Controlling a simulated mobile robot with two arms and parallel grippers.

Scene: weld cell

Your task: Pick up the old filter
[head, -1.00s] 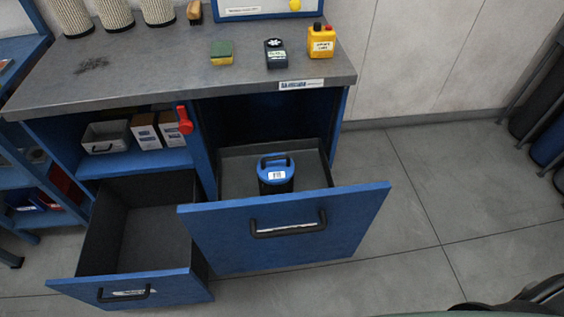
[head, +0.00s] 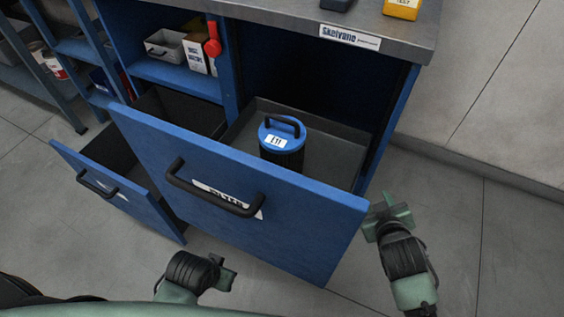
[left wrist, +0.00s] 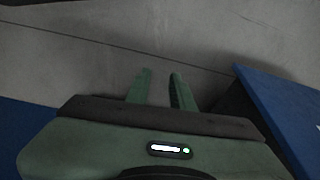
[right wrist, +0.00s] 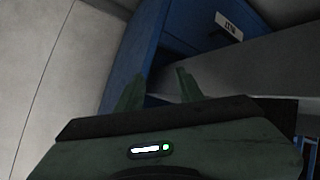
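The old filter (head: 281,142) is a dark ribbed cylinder with a blue cap, a black handle and a small white label. It stands upright in the open right drawer (head: 341,162), in the head view. My right gripper (head: 389,216) is to the right of the drawer front, apart from the filter, and its two fingers show apart and empty in the right wrist view (right wrist: 159,90). My left gripper (head: 226,273) is low in front of the drawers. Its fingers stand slightly apart with nothing between them in the left wrist view (left wrist: 160,88). The filter shows in neither wrist view.
The wide blue drawer front (head: 235,190) with a black handle stands between my grippers and the filter. A lower left drawer (head: 118,190) is also open. The grey worktop (head: 290,12) overhangs the back. Bare floor (head: 440,230) lies to the right.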

